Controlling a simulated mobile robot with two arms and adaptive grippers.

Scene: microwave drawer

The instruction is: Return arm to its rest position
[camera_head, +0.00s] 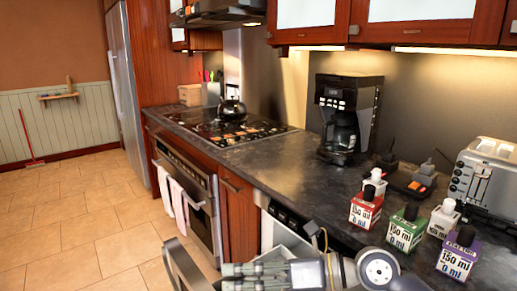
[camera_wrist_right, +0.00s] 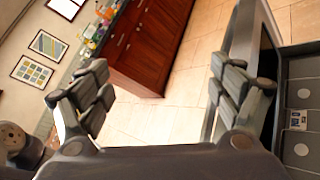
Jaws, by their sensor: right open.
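My right gripper (camera_head: 228,277) is at the bottom centre of the head view, in front of the counter, with its grey fingers pointing left. In the wrist view its two fingers (camera_wrist_right: 158,82) are spread wide apart with nothing between them. A metallic drawer front (camera_head: 182,265) stands out from the cabinets at the lower left of the gripper. In the wrist view an open drawer (camera_wrist_right: 240,45) lies just right of the fingers; I cannot tell whether they touch. My left gripper is not in view.
The dark counter (camera_head: 262,163) holds a coffee maker (camera_head: 345,115), a toaster (camera_head: 487,180) and several labelled bottles, including a red one (camera_head: 366,208), near my arm. A stove with a kettle (camera_head: 232,105) is farther back.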

